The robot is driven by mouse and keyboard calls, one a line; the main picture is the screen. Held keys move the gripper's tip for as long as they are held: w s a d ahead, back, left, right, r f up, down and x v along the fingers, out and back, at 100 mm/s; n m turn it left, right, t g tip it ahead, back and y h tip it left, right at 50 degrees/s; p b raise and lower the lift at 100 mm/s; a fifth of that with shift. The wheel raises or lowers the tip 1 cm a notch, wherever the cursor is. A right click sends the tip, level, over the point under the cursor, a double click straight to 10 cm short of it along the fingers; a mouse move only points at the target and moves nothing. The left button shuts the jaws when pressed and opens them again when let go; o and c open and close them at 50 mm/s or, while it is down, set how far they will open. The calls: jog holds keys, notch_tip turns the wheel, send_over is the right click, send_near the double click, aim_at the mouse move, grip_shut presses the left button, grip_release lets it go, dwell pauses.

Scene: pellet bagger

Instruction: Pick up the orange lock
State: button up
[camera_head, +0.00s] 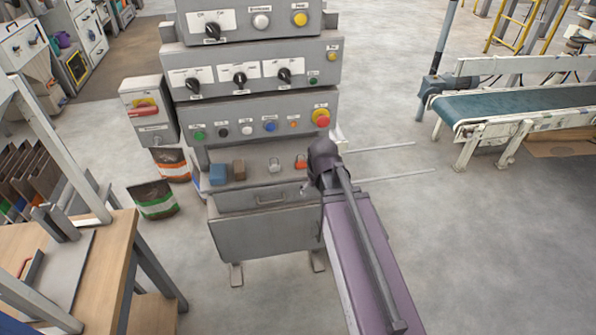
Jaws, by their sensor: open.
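The orange lock (300,163) is small and sits on the ledge of the grey control console, near the ledge's right end. A grey lock (274,165) is just to its left. My purple arm reaches up from the bottom right to the console. My gripper (308,186) is at the arm's dark end, just right of and below the orange lock in the picture. It is open, largely hidden by my wrist, and I see nothing held in it. I cannot tell whether it touches the ledge.
A blue block (218,174) and a brown block (238,170) are farther left on the ledge. Buttons and a red emergency stop (321,117) are above it. A wooden table (110,260) stands at left, a conveyor (520,103) at right. The floor at lower right is clear.

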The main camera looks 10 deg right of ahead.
aim_at(301, 162)
jog(key=w+f+t+b, duration=0.2)
jog(key=w+f+b, duration=0.3)
jog(key=w, duration=0.4)
jog(key=shift+w+f+t, duration=0.2)
jog(key=shift+f+t, duration=0.15)
jog(key=shift+t, duration=0.05)
jog(key=shift+a, duration=0.1)
jog(key=shift+w, duration=3.75)
jog(key=shift+w, duration=0.5)
jog(key=w, duration=0.2)
jog(key=w+b, duration=0.1)
jog(key=w, duration=0.1)
jog(key=shift+f, duration=0.3)
jog(key=shift+b+x, duration=1.15)
jog(key=shift+s, duration=0.15)
